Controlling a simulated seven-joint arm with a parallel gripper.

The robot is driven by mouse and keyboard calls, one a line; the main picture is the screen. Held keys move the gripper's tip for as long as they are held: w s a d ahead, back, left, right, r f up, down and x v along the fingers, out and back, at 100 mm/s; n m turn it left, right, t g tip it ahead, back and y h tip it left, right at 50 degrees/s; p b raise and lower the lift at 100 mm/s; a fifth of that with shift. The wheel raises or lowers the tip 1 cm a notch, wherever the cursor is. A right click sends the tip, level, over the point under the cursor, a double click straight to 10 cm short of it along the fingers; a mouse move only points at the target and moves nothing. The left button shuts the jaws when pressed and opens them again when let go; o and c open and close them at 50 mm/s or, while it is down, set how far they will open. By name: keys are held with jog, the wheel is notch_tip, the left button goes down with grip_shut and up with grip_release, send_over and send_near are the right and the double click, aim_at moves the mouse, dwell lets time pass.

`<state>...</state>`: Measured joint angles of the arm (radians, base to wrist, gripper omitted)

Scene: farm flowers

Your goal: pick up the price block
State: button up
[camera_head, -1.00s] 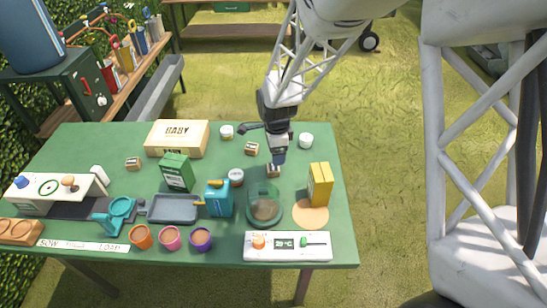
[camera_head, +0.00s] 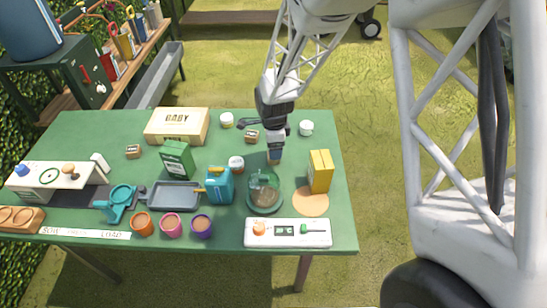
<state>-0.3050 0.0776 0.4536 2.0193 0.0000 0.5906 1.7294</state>
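Several small tan wooden blocks with dark and pale markings lie on the green table. One block (camera_head: 274,160) is directly below my gripper (camera_head: 274,154) and mostly hidden by it. A second block (camera_head: 252,136) sits just left of my gripper, and a third block (camera_head: 133,151) is at the far left. The markings are too small to read, so I cannot tell which is the price block. My gripper points down at the first block, at or very near its top. The fingers are too small and covered to show whether they are open or closed.
A glass dome (camera_head: 265,190) and a yellow box (camera_head: 320,171) stand close in front of my gripper. A round white-lidded jar (camera_head: 236,164) and a blue can (camera_head: 220,185) are to its left. A white cup (camera_head: 306,128) is behind right. The right table strip is clear.

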jog(key=shift+f, duration=0.1)
jog(key=shift+f, duration=2.5)
jog(key=c, duration=1)
jog(key=shift+r, duration=0.1)
jog(key=shift+r, duration=4.95)
